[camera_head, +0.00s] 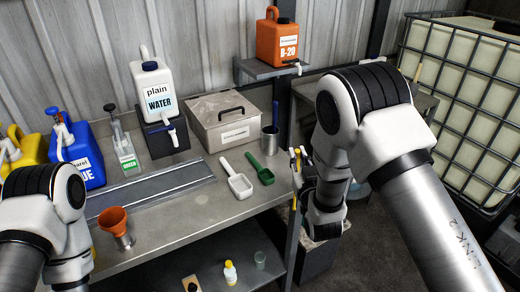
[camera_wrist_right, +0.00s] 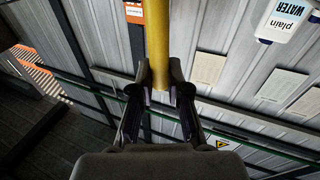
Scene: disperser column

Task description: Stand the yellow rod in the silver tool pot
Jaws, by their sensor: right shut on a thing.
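My right gripper (camera_head: 299,170) is at the right end of the bench, close to the silver tool pot and to its right. In the right wrist view my right gripper (camera_wrist_right: 160,98) is shut on the yellow rod (camera_wrist_right: 157,45), which runs up out of the frame from between the fingers. In the head view only a small part of the rod shows by the gripper. The silver tool pot (camera_head: 269,143) stands upright on the bench beside the grey box, with a blue-handled thing standing in it. My left arm shows at the left edge, but its gripper is out of view.
White (camera_head: 236,180) and green (camera_head: 261,170) scoops lie just in front of the pot. A grey lidded box (camera_head: 222,125) stands left of it. A bench post rises behind the pot. An orange container (camera_head: 277,42) stands on a shelf above. An orange funnel (camera_head: 113,218) stands front left.

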